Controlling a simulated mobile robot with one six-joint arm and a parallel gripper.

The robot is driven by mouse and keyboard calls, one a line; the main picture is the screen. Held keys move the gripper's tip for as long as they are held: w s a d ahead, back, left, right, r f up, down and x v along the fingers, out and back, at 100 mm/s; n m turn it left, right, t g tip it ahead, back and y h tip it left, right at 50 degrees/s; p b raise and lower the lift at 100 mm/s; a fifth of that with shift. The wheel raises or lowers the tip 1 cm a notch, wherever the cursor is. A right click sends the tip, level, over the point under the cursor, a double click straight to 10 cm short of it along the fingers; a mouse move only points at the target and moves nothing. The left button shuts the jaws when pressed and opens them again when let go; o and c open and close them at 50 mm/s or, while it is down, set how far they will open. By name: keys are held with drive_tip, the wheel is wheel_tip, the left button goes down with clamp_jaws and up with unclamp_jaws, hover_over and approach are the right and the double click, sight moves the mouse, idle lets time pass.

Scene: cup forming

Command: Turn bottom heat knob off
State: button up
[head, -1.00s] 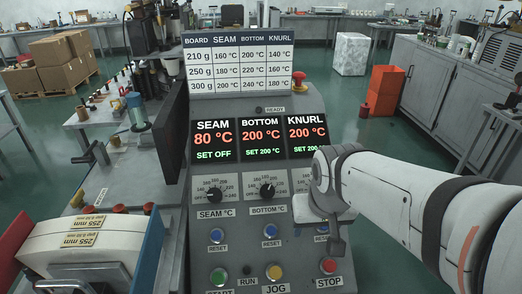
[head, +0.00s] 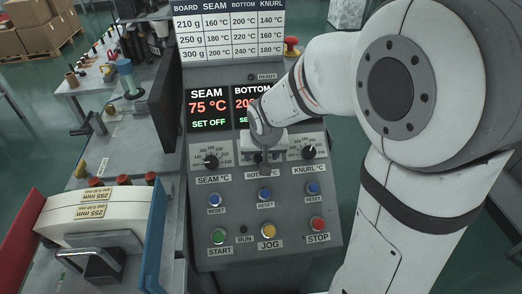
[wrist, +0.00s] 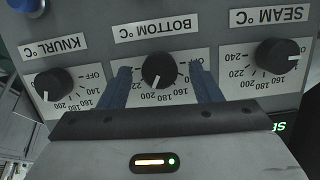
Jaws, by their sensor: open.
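The black bottom heat knob (wrist: 158,70) is in the middle of the wrist view, seen upside down. Its white mark points down toward the dial numbers around 180 to 200, away from OFF. My gripper (wrist: 161,73) is open, with one blue finger on each side of the knob and a visible gap on both sides. In the head view my gripper (head: 262,157) is in front of the bottom dial and hides most of the knob. The bottom display (head: 245,104) is partly covered; a red "20" and a green "SE" show.
The seam knob (head: 211,161) is to the left and the knurl knob (head: 308,152) to the right. Blue reset buttons (head: 265,194) sit below the dials, with start, jog and stop buttons lower. My arm hides the knurl display. The seam display (head: 208,108) reads 75 °C, SET OFF.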

drive_tip(key=shift+w+f, duration=0.15)
drive_tip(key=shift+f, duration=0.25)
drive_tip(key=shift+c, duration=0.4)
drive_tip(key=c, duration=0.9)
